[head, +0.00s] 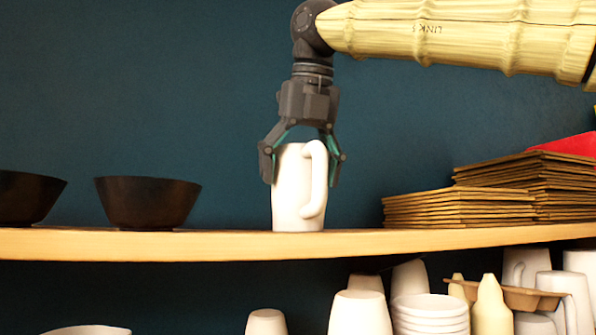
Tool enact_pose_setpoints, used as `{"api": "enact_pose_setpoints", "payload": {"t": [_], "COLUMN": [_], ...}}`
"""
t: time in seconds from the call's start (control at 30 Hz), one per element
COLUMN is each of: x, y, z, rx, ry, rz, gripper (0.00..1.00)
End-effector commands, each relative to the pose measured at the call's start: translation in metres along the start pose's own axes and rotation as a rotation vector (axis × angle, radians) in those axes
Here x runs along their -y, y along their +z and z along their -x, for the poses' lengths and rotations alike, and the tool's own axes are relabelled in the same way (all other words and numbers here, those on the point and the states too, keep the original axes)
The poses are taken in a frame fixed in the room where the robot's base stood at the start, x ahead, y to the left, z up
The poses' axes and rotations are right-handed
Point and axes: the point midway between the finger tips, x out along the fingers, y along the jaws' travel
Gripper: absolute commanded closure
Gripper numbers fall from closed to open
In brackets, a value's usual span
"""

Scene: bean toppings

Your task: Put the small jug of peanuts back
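A white jug (291,190) with a handle on its right side stands upright on the wooden shelf (190,246), near the middle of the head view. Its base appears to rest on the shelf near the front edge. What is inside it is hidden. My gripper (302,172) points straight down over the jug, with one finger at its left side and the other at its right, by the handle. The fingers are spread about as wide as the jug. I cannot tell whether they press on it or only stand around it.
Two dark bowls (147,201) (27,197) stand left of the jug. Stacks of brown square pieces (458,207) lie to the right, with a red item (568,144) on top. Shelf space beside the jug is clear.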

Motion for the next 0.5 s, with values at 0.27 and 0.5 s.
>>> {"api": "enact_pose_setpoints", "payload": {"t": [0.27,0.5], "x": [-0.0002,-0.0004], "y": [0.0002,0.0013], "z": [0.0001,0.0050], "rx": [0.000,0.001], "ry": [0.000,0.000], "rz": [0.000,0.000], "gripper": [0.04,0.04]}}
